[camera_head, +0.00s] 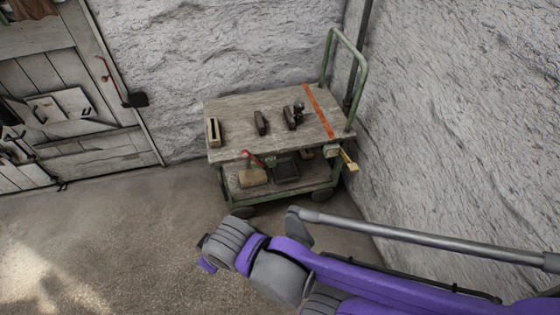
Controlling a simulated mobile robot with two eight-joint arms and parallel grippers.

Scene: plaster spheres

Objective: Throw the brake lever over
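A small cart (265,138) with a green metal frame stands against the rough wall. A yellowish lever-like piece (348,160) sticks out at its front right corner, below the top board; it looks most like the brake lever, but I cannot be sure. My purple and grey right arm comes in from the lower right, across the floor in front of the cart. What may be its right gripper (206,252) shows at the arm's left end, apart from the cart and the lever; its fingers cannot be made out. My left gripper is not in view.
Several hand tools, including a wooden block plane (213,132), lie on the cart top, left of an orange-red stripe (320,112). A mallet-like tool (252,175) and a dark box (286,170) sit on the lower shelf. Open floor (130,230) lies left of the cart.

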